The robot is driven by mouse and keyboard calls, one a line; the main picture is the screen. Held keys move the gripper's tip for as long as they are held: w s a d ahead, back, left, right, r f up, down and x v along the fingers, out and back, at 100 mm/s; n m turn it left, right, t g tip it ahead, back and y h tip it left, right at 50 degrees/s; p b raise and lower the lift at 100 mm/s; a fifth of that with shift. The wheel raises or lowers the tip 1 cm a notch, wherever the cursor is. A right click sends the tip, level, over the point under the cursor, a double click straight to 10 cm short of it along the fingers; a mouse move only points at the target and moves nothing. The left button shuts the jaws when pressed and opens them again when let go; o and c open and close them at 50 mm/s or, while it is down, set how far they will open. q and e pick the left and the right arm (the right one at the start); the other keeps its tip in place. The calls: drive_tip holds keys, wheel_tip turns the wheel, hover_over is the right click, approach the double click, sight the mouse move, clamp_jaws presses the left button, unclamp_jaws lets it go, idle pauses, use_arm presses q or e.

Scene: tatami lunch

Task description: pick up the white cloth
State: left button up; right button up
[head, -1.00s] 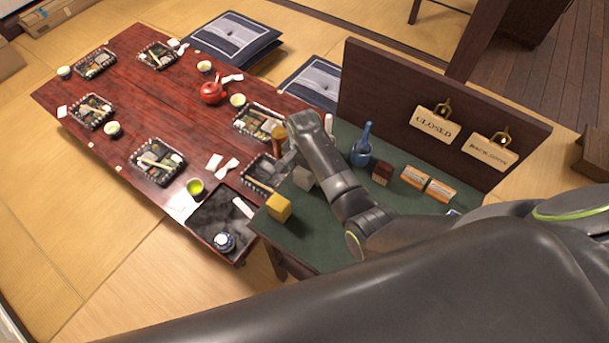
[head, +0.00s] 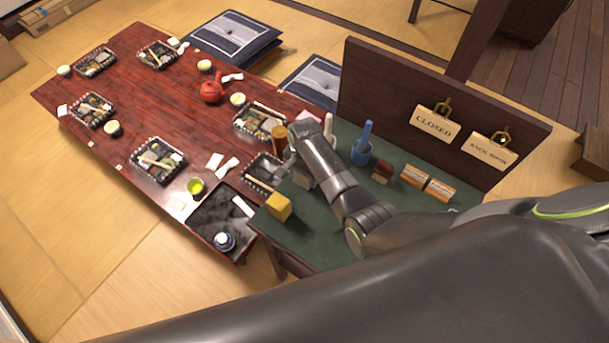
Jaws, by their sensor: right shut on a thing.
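My right gripper (head: 290,165) points down over the left part of the green-topped table, largely hidden by its own wrist. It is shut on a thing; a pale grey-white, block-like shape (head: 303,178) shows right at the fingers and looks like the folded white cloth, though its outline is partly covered. I cannot make out the fingertips' contact. My left gripper is out of view.
The green table (head: 300,235) also holds a yellow block (head: 279,207), a brown cylinder (head: 279,138), a blue vessel (head: 362,145), a brush (head: 382,173) and orange-white boxes (head: 415,176). A dark panel (head: 375,80) stands behind. A red low table (head: 130,120) with meal trays lies left.

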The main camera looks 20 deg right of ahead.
drive_tip(key=shift+r, duration=0.1)
wheel_tip(320, 180, up, 10)
drive_tip(key=shift+f, duration=0.1)
idle(0.5)
